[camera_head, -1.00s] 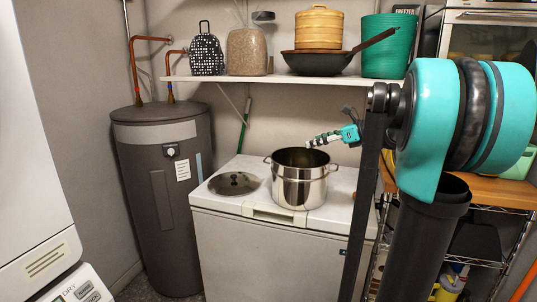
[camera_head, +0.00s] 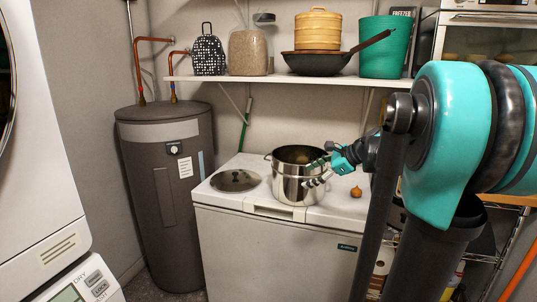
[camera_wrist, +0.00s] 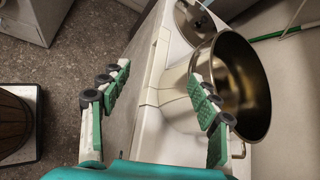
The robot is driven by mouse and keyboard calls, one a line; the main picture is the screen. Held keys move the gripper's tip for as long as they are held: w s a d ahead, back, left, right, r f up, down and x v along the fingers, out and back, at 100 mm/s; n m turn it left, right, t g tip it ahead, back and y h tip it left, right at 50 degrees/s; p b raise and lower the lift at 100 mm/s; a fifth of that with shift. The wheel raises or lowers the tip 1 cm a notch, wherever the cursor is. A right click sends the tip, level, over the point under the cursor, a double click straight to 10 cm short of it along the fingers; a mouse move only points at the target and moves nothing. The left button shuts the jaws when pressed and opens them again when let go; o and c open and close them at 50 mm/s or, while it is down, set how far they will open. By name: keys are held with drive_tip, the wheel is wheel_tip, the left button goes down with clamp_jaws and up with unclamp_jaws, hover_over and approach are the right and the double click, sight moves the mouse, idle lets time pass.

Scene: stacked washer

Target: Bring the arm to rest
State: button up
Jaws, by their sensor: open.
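My gripper (camera_head: 316,172) is open, with its fingers pointing left beside the right side of a steel pot (camera_head: 290,182). In the head view the fingers overlap the pot's right rim and side; contact cannot be told. In the wrist view the gripper (camera_wrist: 161,78) has spread fingers and nothing between them, and the pot (camera_wrist: 240,85) lies behind the right finger. The pot is upright and uncovered on the white chest freezer (camera_head: 270,235). My arm reaches in from the right and hides part of the freezer and the area behind it.
A pot lid (camera_head: 236,180) lies on the freezer left of the pot. A small orange-brown round thing (camera_head: 356,191) sits right of the pot. A shelf (camera_head: 290,80) with containers and a pan hangs above. A dark water heater (camera_head: 165,215) stands left.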

drive_tip(key=s+d+f+n+g+h, duration=0.1)
drive_tip(key=s+f+n+h, duration=0.3)
drive_tip(key=s+f+n, duration=0.5)
drive_tip(key=s+d+f+n+h, duration=0.3)
drive_tip(key=s+f+n, duration=0.7)
drive_tip(key=s+f, duration=0.4)
drive_tip(key=shift+d+f+g+h, duration=0.35)
drive_tip(key=shift+f+g+h, duration=0.05)
drive_tip(key=shift+f+h, duration=0.5)
